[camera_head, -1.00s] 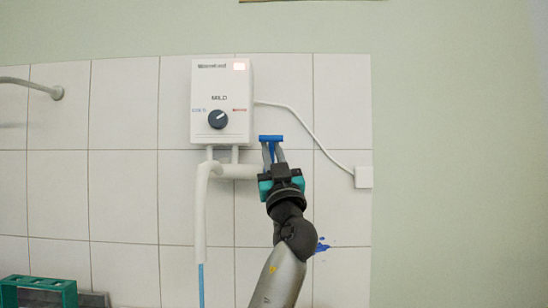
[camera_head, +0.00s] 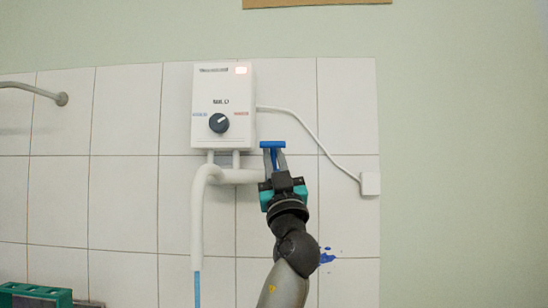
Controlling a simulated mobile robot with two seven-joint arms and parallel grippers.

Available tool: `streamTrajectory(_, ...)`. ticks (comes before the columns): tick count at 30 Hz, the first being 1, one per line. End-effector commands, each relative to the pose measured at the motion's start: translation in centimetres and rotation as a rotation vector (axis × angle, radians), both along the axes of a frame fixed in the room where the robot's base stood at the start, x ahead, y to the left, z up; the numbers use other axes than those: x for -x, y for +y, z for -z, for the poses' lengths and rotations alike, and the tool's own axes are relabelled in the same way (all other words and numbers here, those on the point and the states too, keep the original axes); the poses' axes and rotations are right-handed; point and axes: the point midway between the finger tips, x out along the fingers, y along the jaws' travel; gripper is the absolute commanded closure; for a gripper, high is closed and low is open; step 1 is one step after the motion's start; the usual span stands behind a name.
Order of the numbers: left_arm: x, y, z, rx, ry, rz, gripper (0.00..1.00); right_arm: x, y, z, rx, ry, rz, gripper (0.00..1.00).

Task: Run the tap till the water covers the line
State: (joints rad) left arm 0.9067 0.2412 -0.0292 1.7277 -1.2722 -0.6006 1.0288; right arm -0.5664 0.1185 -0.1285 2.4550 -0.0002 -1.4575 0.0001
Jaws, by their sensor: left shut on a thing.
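A blue tap handle (camera_head: 272,145) sits at the right end of the pipe. My left gripper (camera_head: 274,160) is shut on the handle's stem, just under its blue bar. No vessel or line is in view. My right gripper is not in view.
A white cable (camera_head: 310,130) runs from the heater to a wall socket (camera_head: 370,184). A grey wall pipe (camera_head: 35,90) juts in at the left. A green rack (camera_head: 35,297) stands at the bottom left.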

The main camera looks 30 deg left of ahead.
Motion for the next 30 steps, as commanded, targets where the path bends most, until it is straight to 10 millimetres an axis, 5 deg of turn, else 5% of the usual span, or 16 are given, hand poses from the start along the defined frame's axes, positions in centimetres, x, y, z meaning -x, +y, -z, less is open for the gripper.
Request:
streamTrajectory(9, -0.14, -0.04, 0.26, 0.002, 0.005, 0.001, 1.0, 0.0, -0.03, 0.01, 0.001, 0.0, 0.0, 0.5)
streamTrajectory(10, -0.14, -0.04, 0.26, 0.002, 0.005, 0.001, 0.82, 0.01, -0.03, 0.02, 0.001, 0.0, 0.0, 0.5)
streamTrajectory(18, -0.05, -0.01, 0.11, 0.001, 0.002, 0.001, 0.54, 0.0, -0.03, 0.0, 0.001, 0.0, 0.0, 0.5)
streamTrajectory(30, 0.01, 0.0, -0.17, 0.0, 0.0, 0.0, 0.54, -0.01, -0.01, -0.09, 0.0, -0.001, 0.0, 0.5)
